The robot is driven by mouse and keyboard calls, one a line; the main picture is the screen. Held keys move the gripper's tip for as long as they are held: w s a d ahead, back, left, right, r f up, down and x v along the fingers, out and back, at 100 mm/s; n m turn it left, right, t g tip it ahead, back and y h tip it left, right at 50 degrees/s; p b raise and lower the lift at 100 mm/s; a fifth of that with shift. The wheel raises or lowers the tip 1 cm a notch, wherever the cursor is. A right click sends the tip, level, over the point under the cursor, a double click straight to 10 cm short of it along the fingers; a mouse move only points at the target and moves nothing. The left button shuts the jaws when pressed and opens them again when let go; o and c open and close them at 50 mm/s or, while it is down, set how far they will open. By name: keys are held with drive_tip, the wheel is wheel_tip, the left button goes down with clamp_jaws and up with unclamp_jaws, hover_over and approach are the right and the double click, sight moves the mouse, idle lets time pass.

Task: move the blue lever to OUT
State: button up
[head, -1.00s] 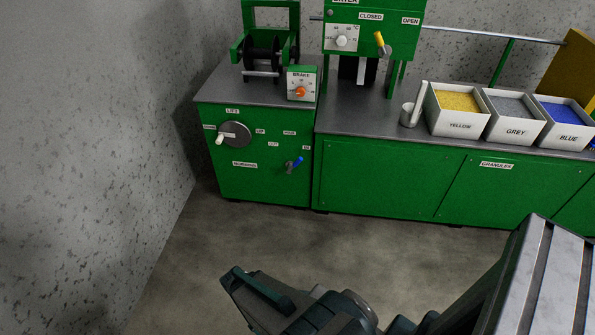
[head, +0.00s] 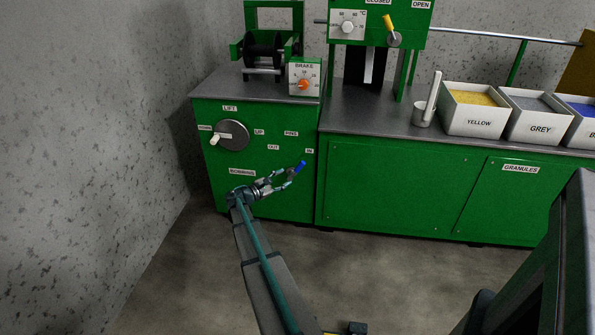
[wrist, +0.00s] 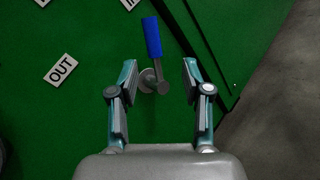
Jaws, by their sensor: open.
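The blue lever (head: 300,167) is on the green cabinet front (head: 262,205), its handle tilted up and right toward the IN label (head: 309,151). The OUT label (head: 273,147) is up and left of it. In the wrist view the blue lever (wrist: 153,37) stands nearly upright, its metal shaft and pivot between the fingertip lines and its blue grip reaching beyond them. My gripper (head: 284,178) is open in front of the lever. Its two fingers (wrist: 160,68) are on either side of the shaft, with gaps visible. The OUT label (wrist: 61,70) is left of the fingers.
The LIFT dial (head: 233,134) with its white handle is on the same panel, up and left. The BRAKE box (head: 304,78) stands on the bench above. Bins of granules (head: 474,122) are at the right. Floor in front is clear.

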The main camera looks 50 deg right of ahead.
sight(299, 167)
drive_tip(key=shift+n+h, duration=0.4)
drive_tip(key=shift+n, duration=0.4)
drive_tip(key=d, duration=0.3)
drive_tip(key=s+d+b, duration=0.1)
drive_tip(key=d, duration=0.3)
drive_tip(key=d+r+b, duration=0.1)
drive_tip(key=d, duration=0.2)
drive_tip(key=shift+s+d, duration=0.2)
drive_tip(key=shift+d, duration=0.15)
clamp_jaws()
